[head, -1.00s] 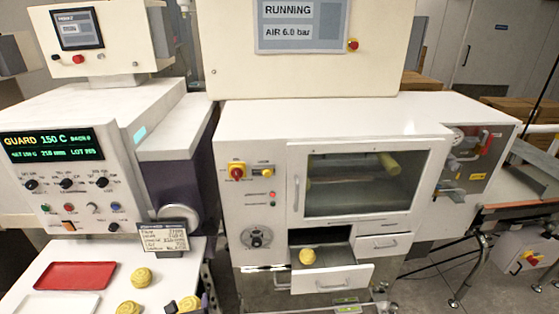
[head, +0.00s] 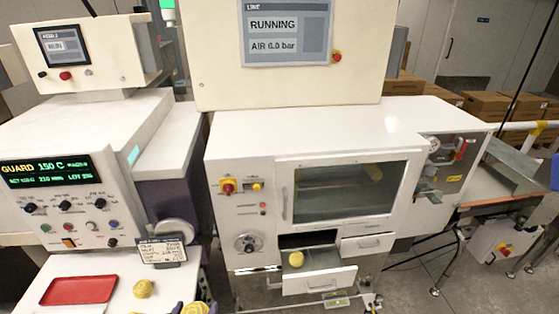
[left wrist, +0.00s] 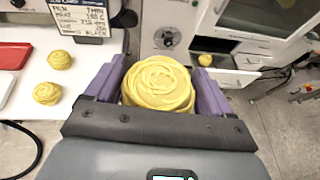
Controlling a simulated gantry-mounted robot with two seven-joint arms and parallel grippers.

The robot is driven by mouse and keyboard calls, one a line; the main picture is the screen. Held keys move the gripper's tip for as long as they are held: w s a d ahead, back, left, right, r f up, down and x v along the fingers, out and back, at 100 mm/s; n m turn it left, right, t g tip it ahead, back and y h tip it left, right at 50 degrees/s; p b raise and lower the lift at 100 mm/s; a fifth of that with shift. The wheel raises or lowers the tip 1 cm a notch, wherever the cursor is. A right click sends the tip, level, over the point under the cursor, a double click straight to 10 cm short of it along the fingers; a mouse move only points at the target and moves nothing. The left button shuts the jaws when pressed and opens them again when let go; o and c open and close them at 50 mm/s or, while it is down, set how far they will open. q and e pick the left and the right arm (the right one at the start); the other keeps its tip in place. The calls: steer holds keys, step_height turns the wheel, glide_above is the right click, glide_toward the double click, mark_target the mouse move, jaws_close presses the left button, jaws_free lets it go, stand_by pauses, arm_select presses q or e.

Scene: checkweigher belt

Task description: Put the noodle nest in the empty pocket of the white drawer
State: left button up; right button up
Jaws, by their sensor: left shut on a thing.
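My left gripper (left wrist: 158,92) is shut on a yellow noodle nest (left wrist: 158,82), held between its two purple fingers. In the head view the held nest (head: 195,308) shows at the bottom edge, partly cut off. The white drawer (head: 320,282) is pulled out below the glass window of the white machine. One yellow nest (head: 296,259) sits in its left part; the drawer's right part looks dark and bare. The drawer also shows in the left wrist view (left wrist: 240,80), beyond and right of my gripper. My right gripper is not in view.
Two loose nests, one (left wrist: 60,60) behind the other (left wrist: 47,93), lie on the white table left of my gripper. A red tray (head: 78,290) and a sign card (head: 162,251) are also there. A closed drawer (head: 367,243) is right of the open one.

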arm_select(q)
step_height(320, 180, up, 8)
steer(key=s+p, duration=0.1)
steer(key=p, duration=0.4)
steer(key=shift+s+r, duration=0.15)
steer(key=shift+s, duration=0.25)
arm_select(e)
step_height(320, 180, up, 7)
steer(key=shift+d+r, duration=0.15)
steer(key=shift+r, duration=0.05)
